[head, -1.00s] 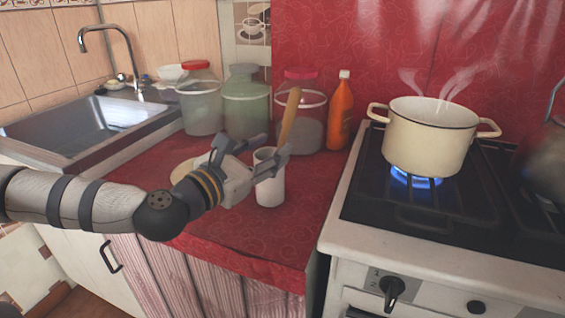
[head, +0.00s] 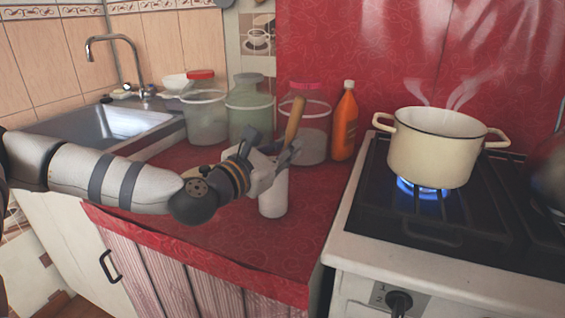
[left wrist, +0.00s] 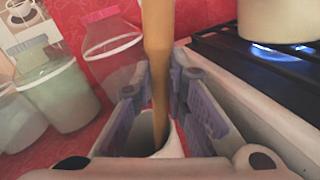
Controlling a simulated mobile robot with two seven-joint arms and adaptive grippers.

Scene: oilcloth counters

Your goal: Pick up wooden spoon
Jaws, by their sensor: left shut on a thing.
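The wooden spoon (head: 294,118) stands tilted in a white cup (head: 273,196) on the red counter, its brown shaft rising above the rim. My left gripper (head: 284,150) reaches in from the left just above the cup and is shut on the spoon. In the left wrist view the spoon (left wrist: 158,55) runs down between the purple-grey finger pads of the gripper (left wrist: 160,88). Its lower end goes into the cup (left wrist: 173,148), where it is hidden. My right gripper is in neither view.
Lidded jars (head: 249,108) and an orange bottle (head: 345,122) stand behind the cup. To the right a cream pot (head: 432,150) steams over a lit blue flame on the stove (head: 350,215). A sink (head: 95,128) is at the left. The front counter is clear.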

